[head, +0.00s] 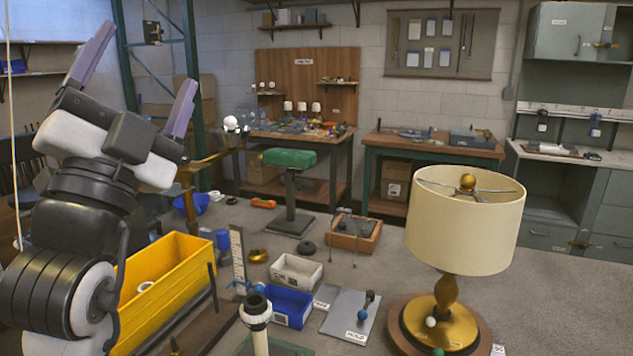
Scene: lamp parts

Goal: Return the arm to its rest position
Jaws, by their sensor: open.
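My gripper (149,56) is raised at the upper left of the head view, with its two purple-grey fingers pointing up and spread wide apart. Nothing is between the fingers. My arm (70,230) rises along the left edge, above and in front of the yellow bin. A lamp (447,290) with a gold base and a cream shade (465,225) stands upright at the right on a round wooden base (400,325). The gripper is well apart from the lamp and touches nothing that I can see.
A yellow bin (185,285) is beside my arm. A blue bin (290,307), a white bin (297,270) and a wooden box (355,233) lie toward the middle. A green-topped stool (290,158) and workbenches (430,143) stand behind. A green metal post (192,60) rises near the gripper in the picture.

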